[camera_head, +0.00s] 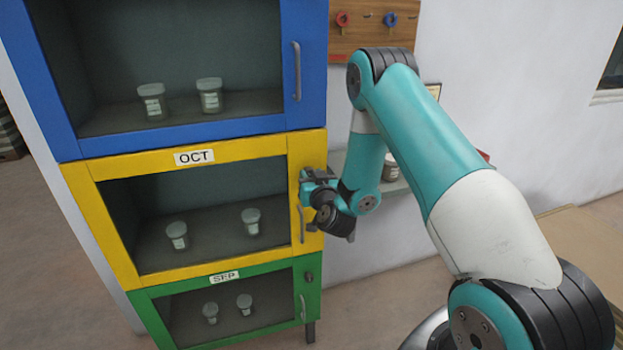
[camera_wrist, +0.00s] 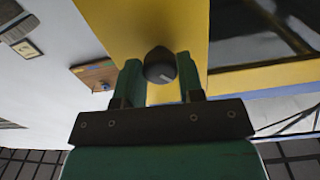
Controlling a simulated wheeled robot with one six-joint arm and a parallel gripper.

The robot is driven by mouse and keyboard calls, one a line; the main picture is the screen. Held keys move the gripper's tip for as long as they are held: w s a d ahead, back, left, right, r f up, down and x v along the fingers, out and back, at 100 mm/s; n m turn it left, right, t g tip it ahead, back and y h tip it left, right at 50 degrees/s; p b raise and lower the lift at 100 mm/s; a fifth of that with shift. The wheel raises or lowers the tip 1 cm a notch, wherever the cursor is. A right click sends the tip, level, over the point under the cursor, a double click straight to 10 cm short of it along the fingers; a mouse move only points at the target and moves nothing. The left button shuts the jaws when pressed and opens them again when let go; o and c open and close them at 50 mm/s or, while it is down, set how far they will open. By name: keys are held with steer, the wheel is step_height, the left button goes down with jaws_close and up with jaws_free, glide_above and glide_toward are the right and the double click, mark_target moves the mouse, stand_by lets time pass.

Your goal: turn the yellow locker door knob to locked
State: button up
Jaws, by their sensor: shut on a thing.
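The yellow locker door (camera_head: 190,262) is the middle one of three stacked doors, has a window, and appears closed. Its dark round knob (camera_wrist: 160,65) sits on the yellow frame and shows in the wrist view with a light mark near its lower right edge. My gripper (camera_wrist: 160,80) has its two green fingers on either side of the knob, shut on it. In the head view my gripper (camera_head: 312,180) is at the right edge of the yellow door, above its handle (camera_head: 301,224), and hides the knob.
A blue locker (camera_head: 190,137) is above and a green locker (camera_head: 312,290) below. Jars stand behind the windows. A wooden board (camera_head: 374,35) with red and blue rings hangs on the wall. A shelf (camera_head: 396,187) is behind my wrist.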

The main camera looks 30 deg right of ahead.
steer(key=shift+a+m+b, duration=0.1)
steer(key=shift+m+b, duration=0.9)
steer(key=shift+m, duration=2.9)
steer(key=o, duration=0.9)
steer(key=shift+o, duration=0.2)
